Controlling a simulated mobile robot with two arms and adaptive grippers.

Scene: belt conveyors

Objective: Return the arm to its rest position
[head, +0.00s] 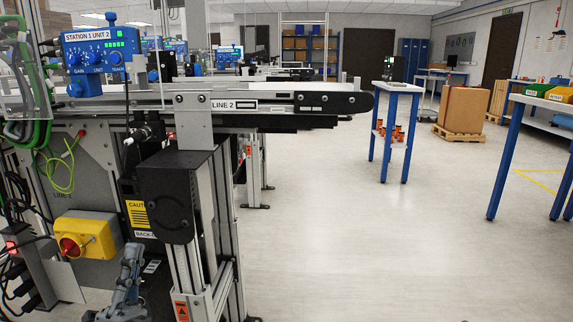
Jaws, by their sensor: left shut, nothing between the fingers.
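My left gripper (131,262) shows at the bottom left of the head view, grey and pointing up, in front of the conveyor's lower frame. It is shut and empty. Its fingers are small in the picture, and I cannot tell whether it touches the frame behind it. My right gripper is not in view.
The LINE 2 belt conveyor (262,104) fills the left side. A yellow box with a red knob (87,236) and a blue STATION 1 UNIT 2 control box (96,62) are mounted there. Blue-legged tables (399,88) and a carton on a pallet (463,108) stand beyond open floor.

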